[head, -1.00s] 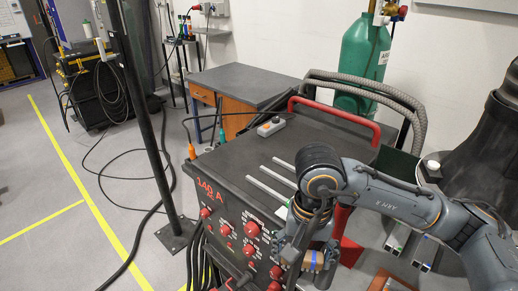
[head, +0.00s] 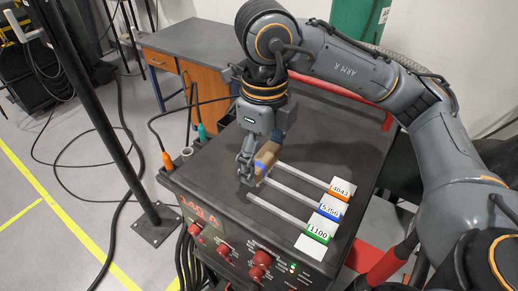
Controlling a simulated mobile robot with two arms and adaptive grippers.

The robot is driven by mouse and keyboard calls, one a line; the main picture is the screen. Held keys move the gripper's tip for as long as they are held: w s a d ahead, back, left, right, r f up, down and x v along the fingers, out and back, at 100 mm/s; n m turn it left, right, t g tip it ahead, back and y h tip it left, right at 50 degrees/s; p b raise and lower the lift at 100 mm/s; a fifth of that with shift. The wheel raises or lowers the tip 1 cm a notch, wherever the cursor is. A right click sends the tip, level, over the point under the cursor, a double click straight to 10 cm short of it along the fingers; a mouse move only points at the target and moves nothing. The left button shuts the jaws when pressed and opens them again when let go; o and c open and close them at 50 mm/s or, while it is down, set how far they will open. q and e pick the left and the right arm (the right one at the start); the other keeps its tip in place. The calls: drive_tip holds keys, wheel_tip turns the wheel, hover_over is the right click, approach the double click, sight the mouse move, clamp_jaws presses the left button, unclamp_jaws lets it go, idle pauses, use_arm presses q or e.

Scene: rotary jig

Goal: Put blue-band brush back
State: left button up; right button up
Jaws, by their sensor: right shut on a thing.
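The brush (head: 268,155) has a brown wooden body with a blue band on its lower part. My right gripper (head: 252,169) is shut on it and holds it over the left part of the dark top of the red-fronted machine (head: 215,182). The gripper hides part of the brush, and its bristles cannot be made out. I cannot tell whether the brush touches the top. My left gripper is not in view.
Three pale rods lie on the machine top, ending at orange (head: 341,189), blue (head: 330,209) and green (head: 318,232) number tags. Orange and teal plugs stand at its left edge. A dark post (head: 110,130) rises at left. A grey-topped desk (head: 196,48) stands behind.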

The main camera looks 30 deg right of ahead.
drive_tip(key=shift+w+d, duration=0.25)
drive_tip(key=shift+w, duration=0.1)
drive_tip(key=w+d+f+p, duration=0.1)
drive_tip(key=w+d+f, duration=0.1)
drive_tip(key=w, duration=0.1)
drive_tip(key=w+d+f+p, duration=0.1)
drive_tip(key=w+d+f, duration=0.1)
drive_tip(key=w+f, duration=0.1)
drive_tip(key=w+d+f+p, duration=0.1)
drive_tip(key=w+d+f, duration=0.1)
drive_tip(key=w+f, duration=0.1)
drive_tip(key=shift+w+d+f+p, duration=0.15)
drive_tip(key=shift+w+p, duration=0.15)
drive_tip(key=shift+w, duration=0.2)
drive_tip(key=shift+w+d+f, duration=0.15)
drive_tip(key=shift+w+f, duration=0.15)
drive_tip(key=shift+f, duration=0.15)
wheel_tip(320, 180, down, 3)
drive_tip(key=p, duration=0.2)
drive_tip(key=shift+w+f+p, duration=0.1)
drive_tip(key=shift+w+p, duration=0.05)
drive_tip(key=shift+p, duration=0.25)
drive_tip(key=shift+f, duration=0.3)
drive_tip(key=o, duration=1.1)
drive_tip(key=shift+c, duration=0.2)
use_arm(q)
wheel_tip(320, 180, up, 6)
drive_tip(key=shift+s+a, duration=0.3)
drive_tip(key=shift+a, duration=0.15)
